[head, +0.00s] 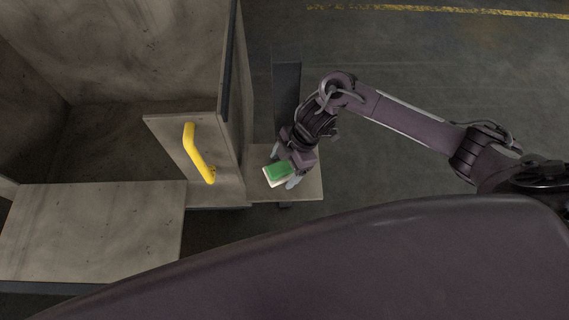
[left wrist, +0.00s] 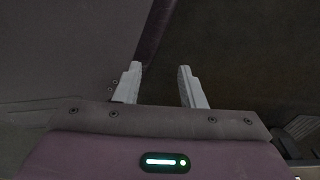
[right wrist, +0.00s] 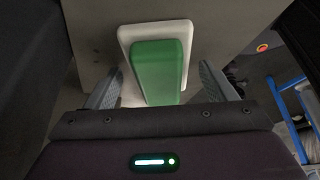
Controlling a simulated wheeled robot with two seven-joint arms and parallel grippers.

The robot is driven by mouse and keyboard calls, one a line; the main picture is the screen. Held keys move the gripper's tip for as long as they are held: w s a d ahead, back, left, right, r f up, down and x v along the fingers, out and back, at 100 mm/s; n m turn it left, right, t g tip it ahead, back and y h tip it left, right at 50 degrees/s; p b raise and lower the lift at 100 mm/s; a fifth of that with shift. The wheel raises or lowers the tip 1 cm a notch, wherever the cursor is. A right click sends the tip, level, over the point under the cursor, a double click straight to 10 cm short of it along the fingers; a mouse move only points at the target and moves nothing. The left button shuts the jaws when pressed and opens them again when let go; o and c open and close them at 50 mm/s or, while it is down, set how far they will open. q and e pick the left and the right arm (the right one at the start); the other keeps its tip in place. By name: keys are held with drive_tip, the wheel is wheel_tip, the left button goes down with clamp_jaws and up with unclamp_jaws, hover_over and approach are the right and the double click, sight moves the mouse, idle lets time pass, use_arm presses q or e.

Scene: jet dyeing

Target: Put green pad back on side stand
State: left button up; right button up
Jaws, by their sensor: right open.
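The green pad (head: 279,171) has a white base and sits at the side stand (head: 311,186), a small grey shelf beside the cabinet. In the right wrist view the green pad (right wrist: 160,70) lies between the fingers, with its white backing (right wrist: 128,38) over the stand's surface (right wrist: 88,22). My right gripper (head: 284,180) is open around the pad, with a gap at each finger. Whether the pad rests fully on the stand is hard to tell. My left gripper (left wrist: 160,85) is open and empty in the left wrist view, and is not seen in the head view.
A grey cabinet with an open panel (head: 170,140) and yellow handle (head: 199,153) stands left of the stand. A flat grey shelf (head: 90,230) is at the lower left. A dark upright post (head: 286,90) rises behind the stand. Open floor (head: 430,75) lies to the right.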

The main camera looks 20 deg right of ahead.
use_arm(q)
drive_tip(key=shift+w, duration=0.15)
use_arm(e)
drive_tip(key=shift+r, duration=0.2)
use_arm(q)
drive_tip(key=s, duration=0.1)
drive_tip(key=s+p, duration=0.1)
drive_tip(key=s, duration=0.1)
drive_tip(key=shift+a+r+p, duration=0.2)
drive_tip(key=shift+r+p, duration=0.05)
drive_tip(key=shift+p, duration=0.1)
use_arm(e)
drive_tip(key=v, duration=1.1)
drive_tip(key=shift+d+r, duration=0.15)
drive_tip(key=shift+r, duration=0.25)
